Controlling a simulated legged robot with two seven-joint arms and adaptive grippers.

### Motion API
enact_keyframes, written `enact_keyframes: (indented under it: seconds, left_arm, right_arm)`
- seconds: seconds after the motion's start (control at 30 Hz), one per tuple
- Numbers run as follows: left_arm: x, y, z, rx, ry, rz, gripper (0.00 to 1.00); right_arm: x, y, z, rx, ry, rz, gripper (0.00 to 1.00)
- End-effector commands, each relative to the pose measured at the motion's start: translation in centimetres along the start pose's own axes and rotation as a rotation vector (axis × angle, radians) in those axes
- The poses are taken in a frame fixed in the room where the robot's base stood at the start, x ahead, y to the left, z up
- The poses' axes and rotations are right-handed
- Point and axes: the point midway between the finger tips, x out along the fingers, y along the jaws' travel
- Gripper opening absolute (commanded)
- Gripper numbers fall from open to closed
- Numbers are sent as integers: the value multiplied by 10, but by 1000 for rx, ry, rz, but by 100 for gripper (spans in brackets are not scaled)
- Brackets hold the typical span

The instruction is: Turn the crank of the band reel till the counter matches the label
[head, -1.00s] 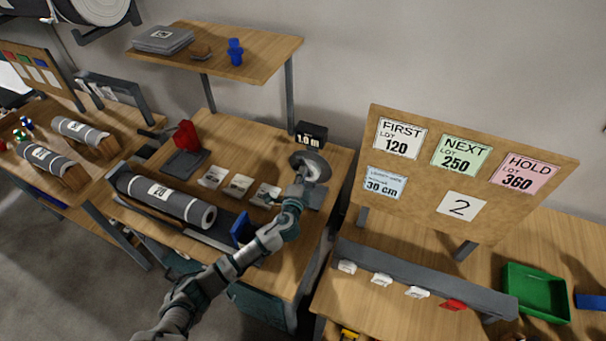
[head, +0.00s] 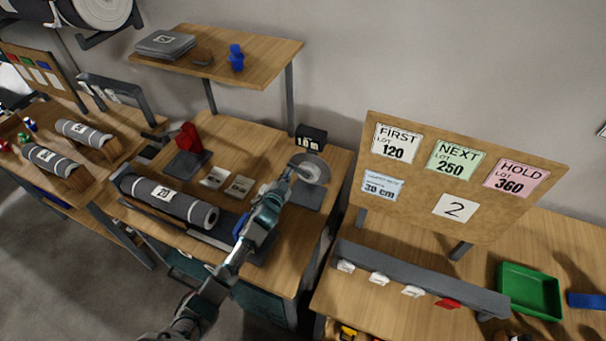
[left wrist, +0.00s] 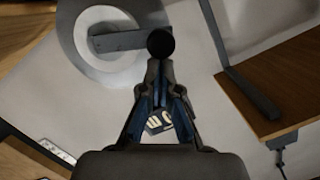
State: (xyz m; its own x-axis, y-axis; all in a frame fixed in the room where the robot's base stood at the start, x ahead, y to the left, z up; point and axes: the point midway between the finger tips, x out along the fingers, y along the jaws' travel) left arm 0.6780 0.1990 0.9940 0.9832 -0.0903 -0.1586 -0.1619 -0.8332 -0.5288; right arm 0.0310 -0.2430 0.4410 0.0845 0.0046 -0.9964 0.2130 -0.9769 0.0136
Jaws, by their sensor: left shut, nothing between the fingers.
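The band reel (head: 309,167), a grey disc on a dark base, stands at the right end of the middle bench. In the left wrist view the reel (left wrist: 78,45) has a grey crank arm (left wrist: 118,40) ending in a round black knob (left wrist: 160,44). My left gripper (head: 288,175) is at the reel's left side, shut and empty. In the wrist view its fingertips (left wrist: 160,66) meet just below the knob; contact is unclear. A black box (head: 311,138) behind the reel reads about "1.0 m". A pale blue label (head: 381,186) on the board reads "30 cm". My right gripper is not in view.
A grey roll (head: 168,199) and paper cards (head: 238,187) lie left of my arm. A red block (head: 188,137) stands behind them. A shelf (head: 262,68) overhangs the back. The notice board (head: 410,205) stands right of the reel.

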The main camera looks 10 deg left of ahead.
Motion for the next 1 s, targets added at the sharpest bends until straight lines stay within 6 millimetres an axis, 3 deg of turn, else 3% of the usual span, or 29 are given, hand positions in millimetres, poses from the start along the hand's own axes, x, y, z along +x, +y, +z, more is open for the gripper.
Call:
enact_keyframes:
  seconds: [0.47,1.0]
  left_arm:
    - [6,4,30,-444,-3,84,0]
    - [12,19,62,-901,-2,172,0]
  right_arm:
    - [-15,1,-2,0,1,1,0]
    - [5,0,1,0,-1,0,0]
